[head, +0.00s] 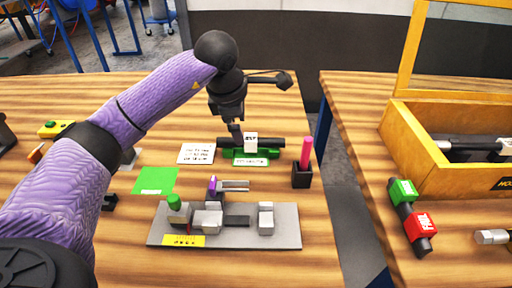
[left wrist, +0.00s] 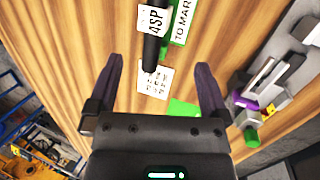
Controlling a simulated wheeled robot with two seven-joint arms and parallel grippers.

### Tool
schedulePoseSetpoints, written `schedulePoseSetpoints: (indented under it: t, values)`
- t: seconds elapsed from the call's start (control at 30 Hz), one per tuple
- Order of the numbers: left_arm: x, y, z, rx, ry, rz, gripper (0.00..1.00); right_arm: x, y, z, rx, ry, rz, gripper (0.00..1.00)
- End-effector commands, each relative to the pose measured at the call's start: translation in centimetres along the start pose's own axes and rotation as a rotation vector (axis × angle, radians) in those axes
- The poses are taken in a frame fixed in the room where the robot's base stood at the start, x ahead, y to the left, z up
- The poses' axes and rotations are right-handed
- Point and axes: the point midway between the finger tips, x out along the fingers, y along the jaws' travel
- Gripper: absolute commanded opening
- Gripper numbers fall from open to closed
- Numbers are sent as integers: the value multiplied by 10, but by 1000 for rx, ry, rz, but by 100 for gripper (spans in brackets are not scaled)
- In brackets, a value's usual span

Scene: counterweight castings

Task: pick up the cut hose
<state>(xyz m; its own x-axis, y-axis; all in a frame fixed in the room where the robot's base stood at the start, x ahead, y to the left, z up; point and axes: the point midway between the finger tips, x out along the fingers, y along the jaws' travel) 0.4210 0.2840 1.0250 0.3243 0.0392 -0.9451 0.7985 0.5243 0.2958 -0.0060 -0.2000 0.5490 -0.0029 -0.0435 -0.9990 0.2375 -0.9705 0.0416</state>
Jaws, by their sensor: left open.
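The cut hose (head: 225,142) is a black rod with a white tag, lying across a green labelled holder (head: 250,161) at the back of the left table. In the left wrist view the hose (left wrist: 151,52) runs in from the top, its near end in line with the gap between my fingers. My left gripper (head: 236,133) is over the hose's left part, fingers pointing down. In the left wrist view the left gripper (left wrist: 160,66) is open with nothing held. Its height above the hose is hard to judge. My right gripper is not in view.
A white text card (head: 196,153) and a green square (head: 155,181) lie nearby. A grey fixture plate (head: 285,232) is in front. A black holder (head: 302,176) with a pink stick stands right of the hose. Beyond a gap, the right table holds a yellow crate (head: 440,165).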

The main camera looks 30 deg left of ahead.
Motion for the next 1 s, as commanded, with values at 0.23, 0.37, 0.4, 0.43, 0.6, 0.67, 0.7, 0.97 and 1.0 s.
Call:
schedulePoseSetpoints:
  t: [0.23, 0.37, 0.4, 0.43, 0.6, 0.67, 0.7, 0.97, 1.0]
  values:
    - [57, 2, 6, -1, -3, -7, 100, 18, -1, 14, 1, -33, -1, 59]
    - [80, 6, 9, -1, -4, -6, 100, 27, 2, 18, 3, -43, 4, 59]
    - [84, 6, 9, 0, -4, -4, 100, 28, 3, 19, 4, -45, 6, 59]
    - [86, 6, 9, 0, -4, -3, 100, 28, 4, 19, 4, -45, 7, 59]
    - [86, 7, 9, 0, -5, -2, 100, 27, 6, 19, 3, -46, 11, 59]
    - [86, 7, 9, 0, -5, -2, 98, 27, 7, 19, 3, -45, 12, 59]
    - [86, 7, 9, 0, -5, -2, 89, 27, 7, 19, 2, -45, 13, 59]
    - [86, 7, 9, 0, -6, -2, 34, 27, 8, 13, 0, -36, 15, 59]
    - [86, 7, 9, 0, -6, -2, 26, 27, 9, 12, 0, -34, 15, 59]
